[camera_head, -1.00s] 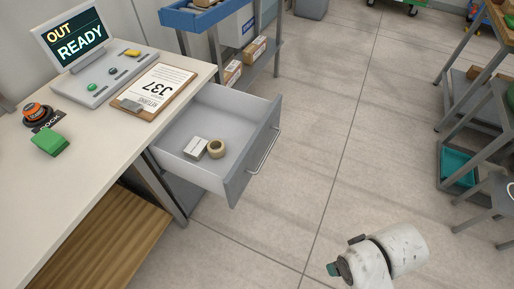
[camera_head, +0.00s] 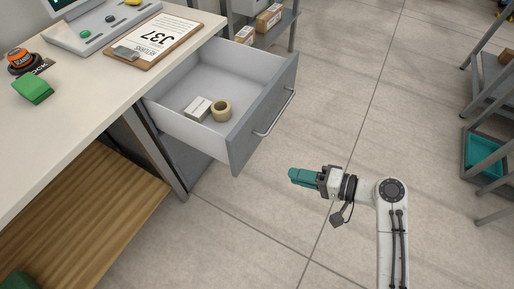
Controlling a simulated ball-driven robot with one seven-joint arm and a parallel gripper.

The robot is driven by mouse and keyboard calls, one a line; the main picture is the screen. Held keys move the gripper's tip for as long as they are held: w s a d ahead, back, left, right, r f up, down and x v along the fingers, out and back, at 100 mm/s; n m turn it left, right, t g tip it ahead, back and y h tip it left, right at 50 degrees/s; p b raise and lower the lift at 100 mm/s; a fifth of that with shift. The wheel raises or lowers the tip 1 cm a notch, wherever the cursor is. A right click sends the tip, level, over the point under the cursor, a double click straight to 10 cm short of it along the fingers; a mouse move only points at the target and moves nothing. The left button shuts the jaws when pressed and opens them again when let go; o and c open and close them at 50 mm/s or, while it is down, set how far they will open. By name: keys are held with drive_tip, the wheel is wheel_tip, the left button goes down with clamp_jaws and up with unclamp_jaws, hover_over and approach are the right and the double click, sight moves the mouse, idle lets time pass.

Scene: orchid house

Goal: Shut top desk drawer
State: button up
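The top desk drawer (camera_head: 258,111) is pulled well out from under the desk top. Its grey front has a bar handle (camera_head: 274,114) on the outer face. A small white box (camera_head: 197,108) and a roll of tan tape (camera_head: 221,110) lie inside it. My gripper (camera_head: 293,176) has teal fingers and is in the air in front of the drawer, below and to the right of the handle in the picture. It points left and is apart from the drawer. The fingers look close together, but the gap between them cannot be made out.
The desk top (camera_head: 90,107) carries a clipboard (camera_head: 149,39), a green block (camera_head: 33,89) and an orange-topped button (camera_head: 22,58). A shelf rack with cardboard boxes (camera_head: 268,18) stands behind the drawer. A rack with a teal bin (camera_head: 485,155) is at right. The floor (camera_head: 345,110) between is clear.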

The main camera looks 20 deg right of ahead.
drive_tip(key=w+t, duration=0.1)
drive_tip(key=w+d+r+m+t+y+b, duration=0.1)
drive_tip(key=w+d+m+t+b, duration=0.1)
drive_tip(key=shift+w+r, duration=0.4)
clamp_jaws()
approach(247, 132)
drive_tip(key=shift+m+y, duration=0.3)
drive_tip(key=x, duration=0.4)
drive_tip(key=b+x, duration=0.1)
drive_tip(key=x, duration=0.1)
drive_tip(key=shift+w+a+f, duration=0.25)
drive_tip(key=shift+w, duration=0.05)
